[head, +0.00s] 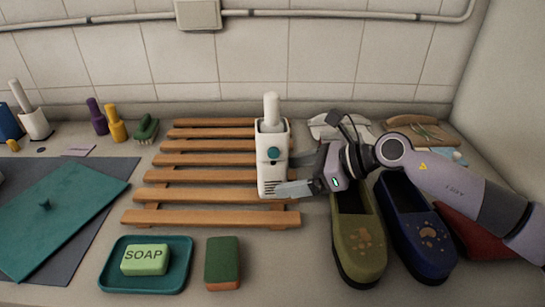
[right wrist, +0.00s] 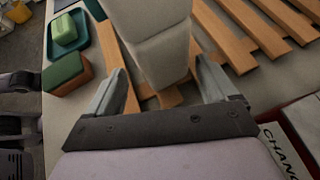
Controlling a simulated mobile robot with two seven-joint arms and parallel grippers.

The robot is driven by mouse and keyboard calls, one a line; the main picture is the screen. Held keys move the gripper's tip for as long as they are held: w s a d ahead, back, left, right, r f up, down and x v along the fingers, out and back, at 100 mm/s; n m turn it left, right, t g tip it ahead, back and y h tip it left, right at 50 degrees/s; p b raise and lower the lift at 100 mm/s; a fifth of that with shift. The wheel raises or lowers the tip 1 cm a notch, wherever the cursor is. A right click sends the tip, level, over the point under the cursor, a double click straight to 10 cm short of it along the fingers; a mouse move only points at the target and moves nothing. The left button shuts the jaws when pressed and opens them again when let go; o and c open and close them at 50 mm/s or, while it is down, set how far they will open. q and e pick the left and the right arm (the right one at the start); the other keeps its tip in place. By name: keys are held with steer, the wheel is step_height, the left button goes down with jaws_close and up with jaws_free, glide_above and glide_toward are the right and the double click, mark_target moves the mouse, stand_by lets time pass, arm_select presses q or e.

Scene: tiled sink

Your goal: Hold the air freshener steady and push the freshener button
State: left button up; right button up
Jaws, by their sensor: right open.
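The air freshener (head: 264,178) is a white upright box with a round teal button (head: 273,153) on its front and a white cylindrical top. It stands at the right end of the wooden slatted rack (head: 190,173). My right gripper (head: 293,174) reaches it from the right, with one finger in front of its lower body. In the right wrist view, the pale freshener body (right wrist: 158,45) rises between the two spread fingers of this gripper (right wrist: 160,78). Gaps show beside the fingers; contact is not clear.
A green shoe (head: 358,240) and a blue shoe (head: 425,240) lie below my right arm. A soap dish (head: 178,280) and a sponge (head: 223,265) sit in front of the rack. A teal board (head: 45,230) lies at left. Tiled wall behind.

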mark_target(277, 177)
steer(key=shift+b+x, duration=1)
steer(key=shift+x, duration=1.15)
arm_select(q)
step_height(277, 177, down, 2)
steer(key=shift+f, duration=0.15)
arm_select(e)
steer(key=shift+c, duration=0.3)
steer(key=shift+c, duration=1.3)
arm_select(q)
jaws_close()
arm_select(e)
steer(key=shift+r, duration=0.1)
